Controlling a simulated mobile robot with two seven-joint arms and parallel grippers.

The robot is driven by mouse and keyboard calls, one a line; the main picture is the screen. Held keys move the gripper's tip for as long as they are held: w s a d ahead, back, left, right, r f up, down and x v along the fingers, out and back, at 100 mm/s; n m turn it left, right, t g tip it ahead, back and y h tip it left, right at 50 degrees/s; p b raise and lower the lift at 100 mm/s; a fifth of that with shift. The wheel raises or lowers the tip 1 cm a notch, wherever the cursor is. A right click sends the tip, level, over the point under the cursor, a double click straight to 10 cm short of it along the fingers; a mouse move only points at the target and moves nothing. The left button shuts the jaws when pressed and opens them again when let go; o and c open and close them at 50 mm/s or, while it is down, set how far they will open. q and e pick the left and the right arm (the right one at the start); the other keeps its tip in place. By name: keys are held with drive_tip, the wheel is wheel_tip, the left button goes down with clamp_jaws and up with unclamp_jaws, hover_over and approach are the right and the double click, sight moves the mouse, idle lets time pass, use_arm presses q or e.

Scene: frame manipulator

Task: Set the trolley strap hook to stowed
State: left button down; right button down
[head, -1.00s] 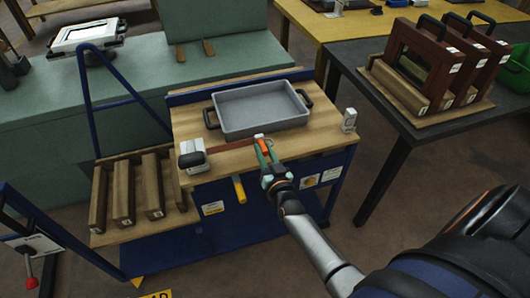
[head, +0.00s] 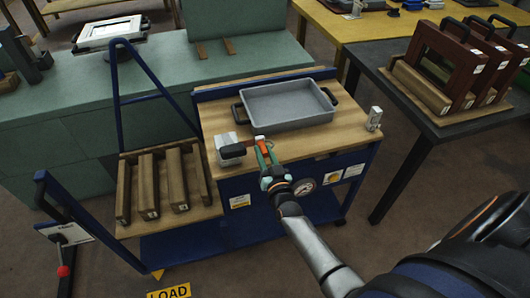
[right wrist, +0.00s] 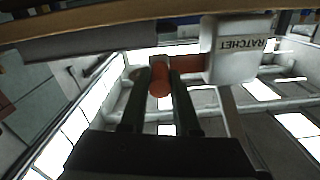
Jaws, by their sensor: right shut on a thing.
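The trolley (head: 180,245) has a wooden top and a blue frame. A white ratchet block (head: 224,147) sits at the left of the top's front edge; in the right wrist view the ratchet (right wrist: 235,65) shows its label upside down. A short red strap (right wrist: 190,63) runs from it to my right gripper. My right gripper (head: 265,150) is at the trolley's front edge, shut on the orange-red strap hook (right wrist: 160,80), just right of the ratchet in the head view. The hook's tip and whatever it may touch are hard to make out. My left gripper is out of view.
A grey tray (head: 290,108) with dark handles stands on the trolley top behind the gripper. A small white block (head: 374,119) stands at the right corner. Wooden bars (head: 177,180) lie on the lower left shelf. A dark table (head: 450,50) with framed panels stands at right.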

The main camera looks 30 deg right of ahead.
idle(0.4)
drive_tip(key=c, duration=0.7)
unclamp_jaws()
drive_tip(key=shift+o, duration=0.2)
drive_tip(key=shift+s, duration=0.15)
